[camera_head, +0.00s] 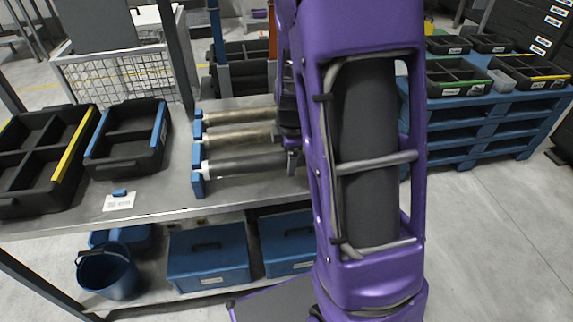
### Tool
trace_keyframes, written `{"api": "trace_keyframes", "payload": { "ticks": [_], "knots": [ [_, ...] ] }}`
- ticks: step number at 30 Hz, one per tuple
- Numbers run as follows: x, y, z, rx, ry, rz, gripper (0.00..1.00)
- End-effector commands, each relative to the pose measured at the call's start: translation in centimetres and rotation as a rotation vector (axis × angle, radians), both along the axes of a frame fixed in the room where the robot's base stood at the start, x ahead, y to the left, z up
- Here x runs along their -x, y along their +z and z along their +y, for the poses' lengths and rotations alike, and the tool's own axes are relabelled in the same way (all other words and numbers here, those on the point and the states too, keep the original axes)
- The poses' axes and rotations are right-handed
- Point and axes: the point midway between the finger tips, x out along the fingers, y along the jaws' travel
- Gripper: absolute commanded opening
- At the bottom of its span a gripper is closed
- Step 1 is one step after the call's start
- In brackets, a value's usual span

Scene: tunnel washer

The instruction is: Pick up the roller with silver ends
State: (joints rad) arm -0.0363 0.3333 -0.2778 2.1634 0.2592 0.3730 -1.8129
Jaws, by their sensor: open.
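Several rollers lie side by side on the grey metal table (150,212), their left ends at blue supports. The nearest roller (245,164) is dark grey with a pale, whitish-silver left end. Behind it lie two beige, metallic-looking rollers, a middle one (238,135) and a far one (240,116). The right ends of the rollers are partly hidden by my purple arm. My gripper (291,160) is open at the right end of the dark roller, mostly hidden behind my arm. I cannot tell whether it touches the roller.
A black bin with a blue edge (128,140) and a yellow-edged black bin (48,158) stand left on the table. Blue boxes (207,255) and a blue bucket (108,272) sit on the shelf below. Blue pallets (480,125) with trays stand right.

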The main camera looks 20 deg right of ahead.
Motion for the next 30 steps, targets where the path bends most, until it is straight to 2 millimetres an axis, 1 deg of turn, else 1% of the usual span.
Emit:
{"api": "trace_keyframes", "payload": {
  "ticks": [1, 2, 10, 14, 15, 17, 18, 20, 21, 23, 24, 26, 27, 30],
  "knots": [
    [-0.14, -0.8, -0.01, 0.0, -0.001, 0.001, 0.97],
    [-0.2, -0.93, -0.02, 0.0, 0.0, 0.001, 0.97],
    [-0.28, -0.91, -0.05, 0.0, 0.0, 0.0, 0.97],
    [-0.28, -0.91, -0.05, 0.0, 0.0, 0.0, 0.74],
    [-0.27, -0.91, -0.05, 0.0, 0.0, 0.0, 0.67],
    [-0.27, -0.9, -0.04, 0.0, 0.0, 0.0, 0.56],
    [-0.27, -0.9, -0.04, 0.0, 0.0, 0.0, 0.48],
    [-0.27, -0.9, -0.05, 0.0, 0.0, 0.0, 0.38],
    [-0.27, -0.9, -0.04, 0.0, 0.0, 0.0, 0.3],
    [-0.27, -0.9, -0.04, 0.0, 0.0, 0.0, 0.2],
    [-0.27, -0.9, -0.04, 0.0, 0.0, 0.0, 0.12],
    [-0.27, -0.9, -0.05, 0.0, 0.0, 0.0, 0.02],
    [-0.27, -0.9, -0.05, 0.0, 0.0, 0.0, 0.0],
    [-0.27, -0.9, -0.05, 0.0, -0.001, 0.0, 0.0]
  ]
}}
